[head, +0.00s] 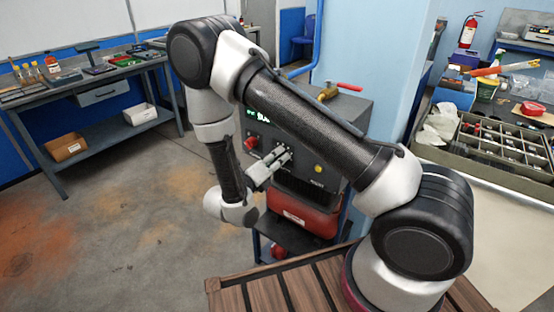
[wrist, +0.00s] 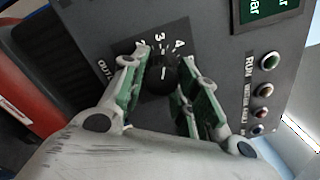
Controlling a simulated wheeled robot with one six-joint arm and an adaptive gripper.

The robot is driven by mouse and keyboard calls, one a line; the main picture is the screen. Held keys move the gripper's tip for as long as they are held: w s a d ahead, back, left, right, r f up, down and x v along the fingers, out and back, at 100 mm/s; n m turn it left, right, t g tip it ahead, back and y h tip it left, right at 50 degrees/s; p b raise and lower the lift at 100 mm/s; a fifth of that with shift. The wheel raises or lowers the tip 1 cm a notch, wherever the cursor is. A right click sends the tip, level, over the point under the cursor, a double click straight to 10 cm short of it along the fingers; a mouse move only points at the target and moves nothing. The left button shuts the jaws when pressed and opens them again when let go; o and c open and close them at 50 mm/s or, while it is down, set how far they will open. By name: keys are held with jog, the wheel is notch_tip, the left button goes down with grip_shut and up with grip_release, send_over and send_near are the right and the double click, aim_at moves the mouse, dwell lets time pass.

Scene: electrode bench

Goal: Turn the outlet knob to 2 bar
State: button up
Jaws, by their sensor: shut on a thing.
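The outlet knob (wrist: 162,82) is a black round knob on the dark panel (wrist: 200,28) in the wrist view. Its white pointer line is toward the 3 on the printed scale; a 4 shows to the right of it and part of another mark to the left. My gripper (wrist: 167,58) has one finger on each side of the knob and is shut on it. The left finger covers part of the "OUTL" lettering. In the head view my gripper (head: 274,161) reaches the front of the dark machine (head: 345,115), and the fingers hide the knob.
A green display (wrist: 268,8) and several indicator lamps (wrist: 270,61) sit right of the knob. The machine carries a red knob (head: 251,143), a yellow button (head: 318,169) and a red-handled valve (head: 340,88) on top. A workbench (head: 100,75) stands left; the floor between is clear.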

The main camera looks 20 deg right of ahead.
jog(key=n, duration=0.4)
jog(key=shift+n, duration=2.7)
jog(key=o, duration=1)
jog(key=shift+s+a, duration=0.1)
jog(key=v, duration=1.2)
jog(key=shift+s, duration=0.1)
